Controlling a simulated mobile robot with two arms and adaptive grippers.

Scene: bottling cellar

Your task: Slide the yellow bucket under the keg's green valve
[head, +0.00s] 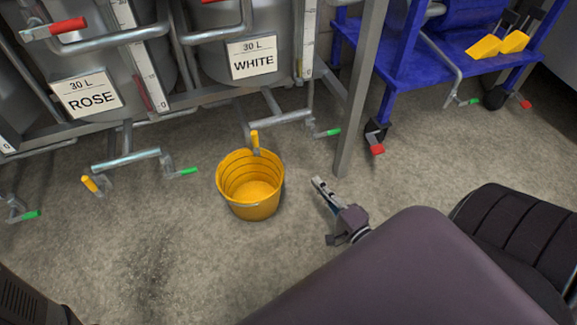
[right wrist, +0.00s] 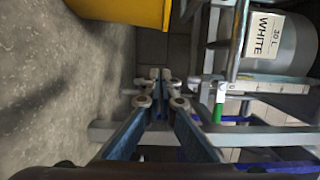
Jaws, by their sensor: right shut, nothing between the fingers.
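The yellow bucket (head: 234,197) stands upright on the floor in front of the WHITE keg (head: 215,60). In the head view, the WHITE keg's yellow valve handle (head: 255,139) overlaps the bucket's back rim. That keg's green valve handle (head: 327,133) is right of and behind the bucket. My right gripper (head: 318,184) is low, right of the bucket and apart from it, shut and empty. The right wrist view shows its closed fingers (right wrist: 160,76), the bucket (right wrist: 120,9) at the top and a green handle (right wrist: 219,101) on the right. My left gripper is out of view.
The ROSE keg (head: 50,75) is at left, with yellow and green handles below. A grey frame post (head: 358,95) stands behind my right gripper. A blue wheeled cart (head: 400,75) is at upper right. The floor (head: 180,230) in front of the bucket is clear.

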